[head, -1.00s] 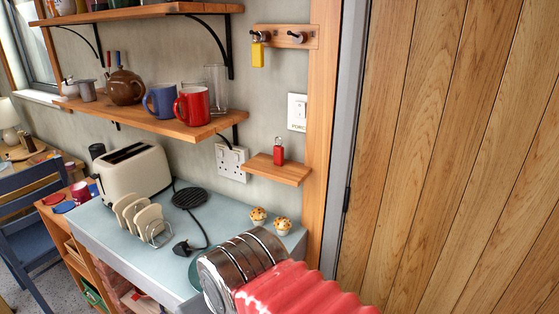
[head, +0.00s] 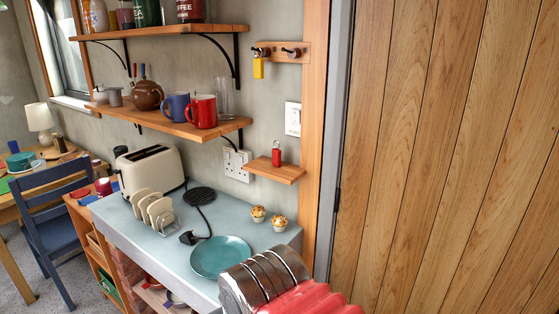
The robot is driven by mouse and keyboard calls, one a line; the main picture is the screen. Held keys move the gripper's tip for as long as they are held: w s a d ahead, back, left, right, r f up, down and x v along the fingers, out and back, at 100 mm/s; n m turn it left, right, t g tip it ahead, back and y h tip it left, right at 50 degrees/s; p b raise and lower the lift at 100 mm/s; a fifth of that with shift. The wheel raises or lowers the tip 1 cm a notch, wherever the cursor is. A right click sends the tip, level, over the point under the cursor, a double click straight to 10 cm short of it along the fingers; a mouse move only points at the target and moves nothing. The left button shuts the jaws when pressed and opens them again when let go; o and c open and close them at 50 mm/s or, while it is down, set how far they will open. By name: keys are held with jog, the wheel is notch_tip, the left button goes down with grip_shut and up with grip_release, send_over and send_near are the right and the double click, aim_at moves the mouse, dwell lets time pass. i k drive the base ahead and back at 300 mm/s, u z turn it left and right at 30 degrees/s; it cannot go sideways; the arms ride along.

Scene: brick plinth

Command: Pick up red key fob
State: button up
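The red key fob (head: 276,157) stands upright on a small wooden shelf (head: 272,172) fixed to the wall beside the door frame. It has a small metal ring or cap at its top. Part of my own arm, with a red ribbed sleeve and a silver banded section, shows at the bottom, below and in front of the small shelf. My gripper's fingers do not show in this view.
A yellow key fob (head: 258,69) hangs from a peg rail (head: 281,51) above. Two muffins (head: 258,213) and a teal plate (head: 221,257) sit on the pale counter. A shelf with mugs (head: 202,111) is at upper left. A wooden door (head: 440,150) fills the right.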

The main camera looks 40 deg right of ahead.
aim_at(276, 153)
jog(key=u, duration=3.6)
jog(key=k, duration=0.7)
